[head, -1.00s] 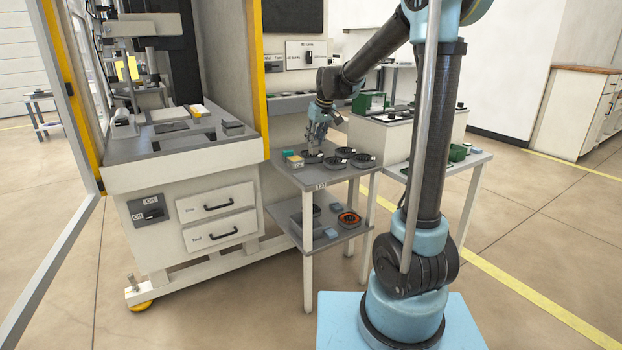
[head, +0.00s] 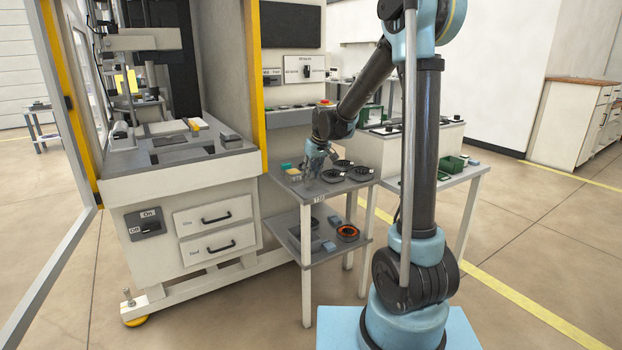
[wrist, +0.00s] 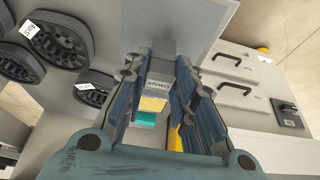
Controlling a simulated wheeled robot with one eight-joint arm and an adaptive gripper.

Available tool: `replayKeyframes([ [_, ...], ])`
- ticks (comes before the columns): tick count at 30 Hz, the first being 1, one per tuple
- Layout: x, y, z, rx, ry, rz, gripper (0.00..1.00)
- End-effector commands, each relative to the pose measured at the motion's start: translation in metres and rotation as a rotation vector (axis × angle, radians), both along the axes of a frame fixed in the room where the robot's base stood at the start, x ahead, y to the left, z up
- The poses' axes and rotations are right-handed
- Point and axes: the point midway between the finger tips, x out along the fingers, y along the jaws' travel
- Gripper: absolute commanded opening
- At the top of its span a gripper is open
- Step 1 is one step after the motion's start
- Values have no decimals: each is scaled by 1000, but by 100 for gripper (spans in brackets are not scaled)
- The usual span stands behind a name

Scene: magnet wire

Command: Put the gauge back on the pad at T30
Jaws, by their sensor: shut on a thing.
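My gripper (wrist: 158,68) shows from behind in the wrist view, its two blue-grey fingers shut on a grey block, the gauge (wrist: 162,50). In the head view my gripper (head: 318,168) is low over the left part of the small grey table (head: 325,192) labelled T30. The gauge is too small to make out there. The pad is not clearly seen; whether the gauge touches anything below is unclear.
Several black round parts (head: 334,175) in dark holders stand right of my gripper, some with white tags in the wrist view (wrist: 58,40). Yellow and teal pieces (wrist: 147,118) lie close by. The machine cabinet (head: 190,225) with two drawers stands left. A lower shelf holds an orange-ringed part (head: 347,232).

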Motion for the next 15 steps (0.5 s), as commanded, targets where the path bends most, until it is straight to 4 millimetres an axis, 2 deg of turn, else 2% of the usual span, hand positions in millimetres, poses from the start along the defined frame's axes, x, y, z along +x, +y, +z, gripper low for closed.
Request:
replayKeyframes([
  [3, 0, 0, -13, 0, 0, 0, 0],
  [6, 0, 0, -18, 0, 0, 0, 0],
  [15, 0, 0, -19, 0, 0, -1, 0],
])
